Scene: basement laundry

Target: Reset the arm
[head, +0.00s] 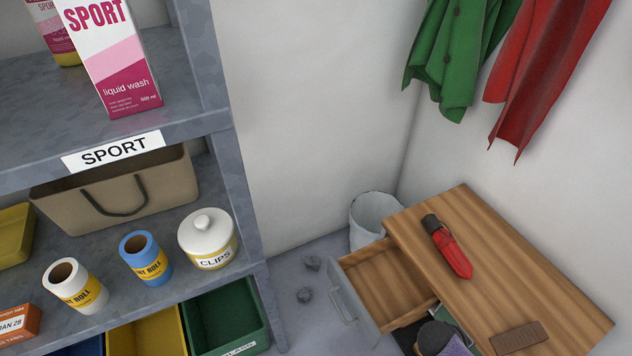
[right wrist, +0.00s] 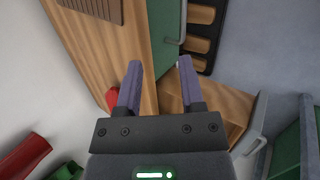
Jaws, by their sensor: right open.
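My right gripper (right wrist: 159,78) is open in the right wrist view, its two purple fingers apart with nothing between them. Behind them are the wooden tabletop (right wrist: 120,50) and the open drawer (right wrist: 220,110). In the head view a dark rounded shape with a purple part, which looks like part of this arm, shows at the bottom edge, beside the drawer (head: 372,276) and the tabletop (head: 405,225). A red object with a dark end (head: 447,247) lies on the tabletop; a bit of it shows behind a finger in the wrist view (right wrist: 112,97). My left gripper is not in view.
Grey shelves (head: 240,180) stand at left with a liquid wash carton (head: 112,60), two labelled rolls, a CLIPS jar (head: 208,240) and bins. A brown block (head: 519,338) lies on the tabletop. A white bin (head: 365,215) stands behind. Green (head: 455,55) and red cloths (head: 540,70) hang above.

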